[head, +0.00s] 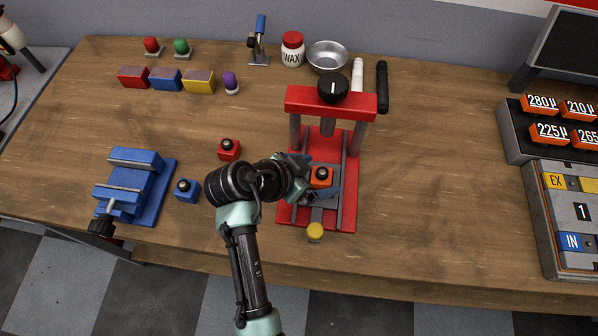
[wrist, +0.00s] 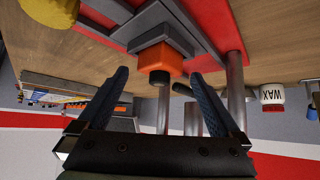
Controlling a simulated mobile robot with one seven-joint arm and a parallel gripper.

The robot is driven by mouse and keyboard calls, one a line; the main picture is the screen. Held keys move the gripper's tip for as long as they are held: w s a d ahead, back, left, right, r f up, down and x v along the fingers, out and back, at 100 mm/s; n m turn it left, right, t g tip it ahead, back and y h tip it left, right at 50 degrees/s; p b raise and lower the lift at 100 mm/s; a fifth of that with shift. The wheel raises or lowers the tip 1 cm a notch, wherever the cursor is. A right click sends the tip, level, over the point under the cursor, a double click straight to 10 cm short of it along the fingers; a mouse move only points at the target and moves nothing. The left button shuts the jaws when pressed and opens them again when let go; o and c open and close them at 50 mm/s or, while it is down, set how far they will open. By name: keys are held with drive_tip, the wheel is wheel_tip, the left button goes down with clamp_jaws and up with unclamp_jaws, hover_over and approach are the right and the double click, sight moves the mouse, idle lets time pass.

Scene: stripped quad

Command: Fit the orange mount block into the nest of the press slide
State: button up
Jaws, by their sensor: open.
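The orange mount block (head: 321,175), with a black knob on top, is at the grey nest of the press slide (head: 318,202) in the head view. In the wrist view, which is upside down, the orange block (wrist: 172,62) meets the grey nest (wrist: 155,32). I cannot tell how deep it sits. My gripper (head: 313,180) is open at the block. In the wrist view its two blue fingers (wrist: 160,74) are spread apart, with the block's knob between them and a gap on each side.
The red press (head: 300,100) stands over the slide's far end, its posts close to my gripper. A yellow knob (head: 315,232) is at the slide's front. A red block (head: 229,149), a blue block (head: 187,189) and a blue vise (head: 138,180) are left.

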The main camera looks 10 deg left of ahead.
drive_tip(key=v, duration=1)
drive_tip(key=w+d+r+n+t+y, duration=0.1)
drive_tip(key=w+r+n+t+y, duration=0.3)
drive_tip(key=r, duration=1)
drive_tip(key=w+r+n+t+y, duration=0.1)
drive_tip(key=w+r+t, duration=0.6)
drive_tip(key=r, duration=0.8)
drive_tip(key=s+d+r+n+t, duration=0.1)
drive_tip(key=s+r+t, duration=0.2)
drive_tip(key=r, duration=0.5)
drive_tip(key=s+d+r+n+t+y, duration=0.1)
drive_tip(key=s+d+r+t, duration=0.1)
drive_tip(key=s+r, duration=0.3)
drive_tip(key=s+d+r+n+t, duration=0.2)
drive_tip(key=s+r+t, duration=0.2)
drive_tip(key=r, duration=0.8)
drive_tip(key=shift+s+t+b, duration=0.25)
drive_tip(key=shift+t+b, duration=0.05)
drive_tip(key=shift+t, duration=0.2)
drive_tip(key=shift+f, duration=0.15)
